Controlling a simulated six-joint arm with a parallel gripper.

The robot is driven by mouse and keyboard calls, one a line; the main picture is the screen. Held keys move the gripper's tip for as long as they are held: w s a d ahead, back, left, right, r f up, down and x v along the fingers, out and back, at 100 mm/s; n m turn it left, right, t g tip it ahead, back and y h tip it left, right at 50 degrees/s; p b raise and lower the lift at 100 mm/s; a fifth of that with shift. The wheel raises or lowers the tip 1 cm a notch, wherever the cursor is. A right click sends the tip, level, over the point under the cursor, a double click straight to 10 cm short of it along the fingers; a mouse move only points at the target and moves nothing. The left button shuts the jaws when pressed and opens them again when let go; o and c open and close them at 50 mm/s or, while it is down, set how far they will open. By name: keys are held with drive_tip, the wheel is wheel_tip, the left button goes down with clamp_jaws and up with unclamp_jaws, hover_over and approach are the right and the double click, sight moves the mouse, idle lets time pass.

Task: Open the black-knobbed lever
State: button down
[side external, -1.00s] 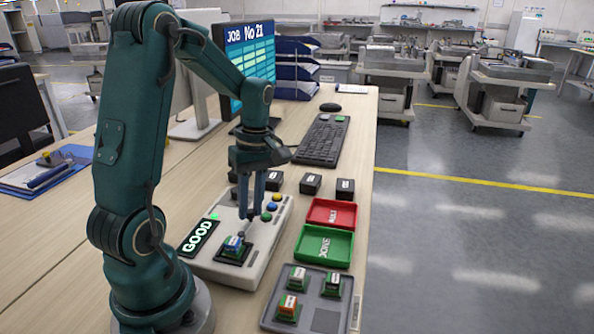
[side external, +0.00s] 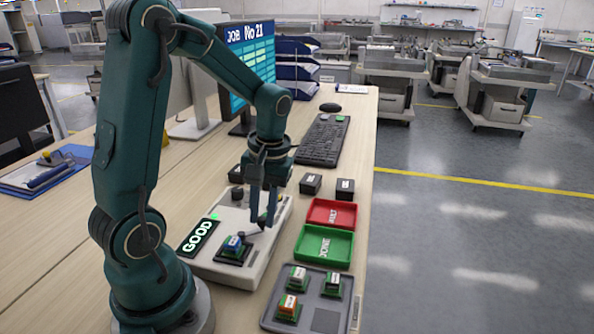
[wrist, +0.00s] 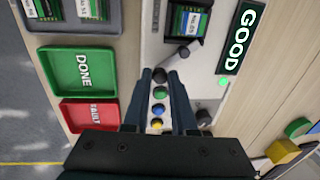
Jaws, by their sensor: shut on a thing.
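The white test box (side external: 218,267) has a socket holding a small green circuit board with a blue top (side external: 235,243); this board also shows in the wrist view (wrist: 188,22). A dark lever (wrist: 182,53) lies beside the socket, with a round black knob (wrist: 159,75) at its end. My gripper (side external: 263,224) is low over the box, to the right of the board. In the wrist view its fingers (wrist: 159,77) stand on both sides of the knob, shut on it. In the side view the fingers mostly hide the knob.
Coloured buttons (wrist: 158,108) and another dark knob (wrist: 204,117) are on the box. A lit GOOD display (side external: 198,238) is at its left. To the right are the red FAULT tray (side external: 350,226), the green DONE tray (side external: 325,263) and a grey tray (side external: 322,321) with several boards.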

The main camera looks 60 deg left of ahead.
drive_tip(key=shift+s+d+m+t, duration=0.15)
drive_tip(key=shift+d+m, duration=0.2)
drive_tip(key=shift+m, duration=0.6)
drive_tip(key=shift+s+d+m+t, duration=0.15)
drive_tip(key=shift+d+m, duration=0.2)
drive_tip(key=shift+m, duration=0.6)
drive_tip(key=c, duration=0.7)
unclamp_jaws()
drive_tip(key=shift+w+d+r, duration=0.1)
drive_tip(key=shift+d+r, duration=0.1)
drive_tip(key=shift+r, duration=1.1)
drive_tip(key=shift+w+d+r, duration=0.1)
drive_tip(key=shift+d+r, duration=0.05)
drive_tip(key=shift+r, duration=1.1)
